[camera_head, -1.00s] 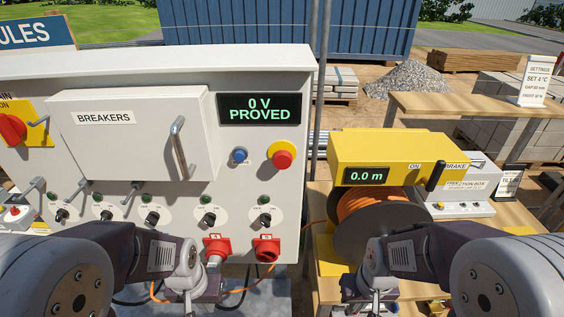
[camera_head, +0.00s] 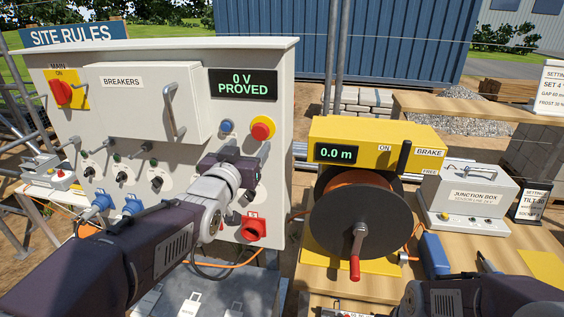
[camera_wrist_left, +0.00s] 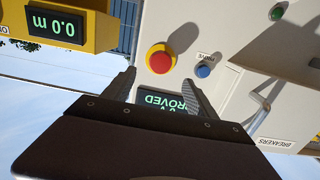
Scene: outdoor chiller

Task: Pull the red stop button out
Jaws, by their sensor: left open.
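My left gripper (camera_head: 239,152) is open and empty in front of the panel, below the button in the head view. In the left wrist view its two fingers (camera_wrist_left: 159,77) point at the panel, one either side of the button's line, apart from it. My right gripper is out of view; only part of my right arm shows.
A small blue button (camera_head: 226,126) sits left of the red one. The display (camera_head: 243,85) reads 0 V PROVED. The breaker box (camera_head: 140,105) with its handle juts out at left. A cable reel (camera_head: 340,225) under a yellow unit stands to the right.

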